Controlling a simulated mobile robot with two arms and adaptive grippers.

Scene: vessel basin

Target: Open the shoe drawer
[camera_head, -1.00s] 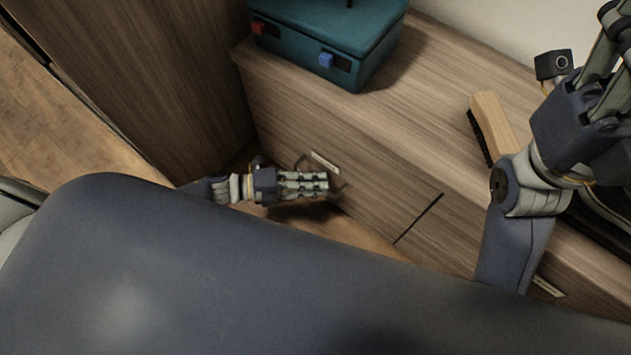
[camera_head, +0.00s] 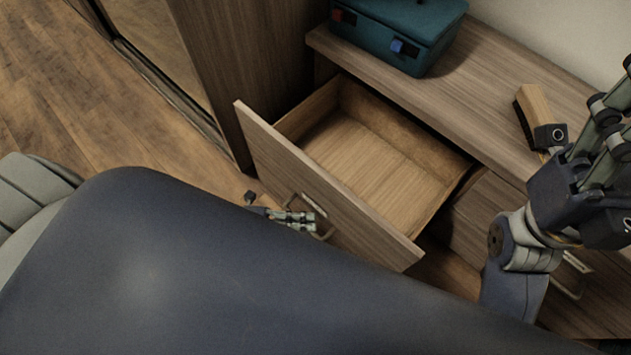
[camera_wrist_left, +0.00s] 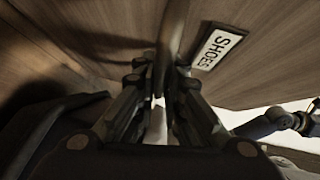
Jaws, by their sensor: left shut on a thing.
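The shoe drawer (camera_head: 370,165) stands well out from the wooden cabinet, and its inside looks empty. Its front board faces me, with a SHOES label (camera_wrist_left: 217,47) in the left wrist view. My left gripper (camera_head: 309,221) is at the drawer front, shut on the drawer's metal handle (camera_wrist_left: 170,38). My body hides most of the left arm. My right gripper (camera_head: 600,125) is raised over the right part of the cabinet, away from the drawer; how far its fingers are apart is unclear.
A teal case (camera_head: 395,38) sits on the cabinet top. A wooden brush (camera_head: 537,108) lies to its right, near my right gripper. A second drawer with a handle (camera_head: 572,278) is at the right. A tall wooden panel (camera_head: 255,65) stands left; wooden floor (camera_head: 90,110) lies beyond it.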

